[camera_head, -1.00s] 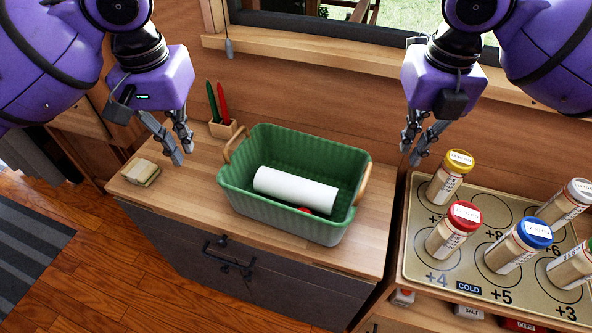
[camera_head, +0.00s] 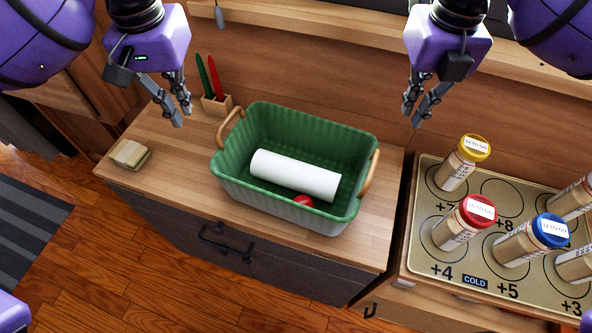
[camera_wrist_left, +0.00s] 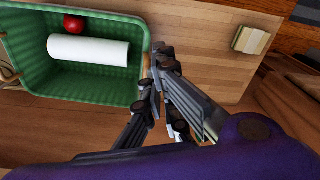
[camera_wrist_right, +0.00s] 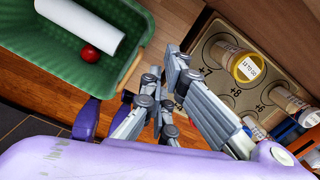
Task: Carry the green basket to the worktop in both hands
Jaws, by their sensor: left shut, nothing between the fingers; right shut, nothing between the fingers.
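The green basket (camera_head: 230,185) stands upright on a wooden worktop (camera_head: 165,160). It has a wooden handle at its left end (camera_head: 231,127) and another at its right end (camera_head: 370,173). A white roll (camera_head: 295,175) and a red round thing (camera_head: 303,200) lie inside. My left gripper (camera_head: 182,118) is shut and empty, above and to the left of the basket. My right gripper (camera_head: 413,118) is shut and empty, above and to the right of it. Neither touches the basket. The basket also shows in the left wrist view (camera_wrist_left: 120,90) and the right wrist view (camera_wrist_right: 95,80).
A wooden holder (camera_head: 217,104) with a green and a red utensil stands behind the basket's left end. A yellowish sponge-like block (camera_head: 130,153) lies at the worktop's left. At right, a marked tray (camera_head: 440,270) holds several capped jars. A wall rises behind.

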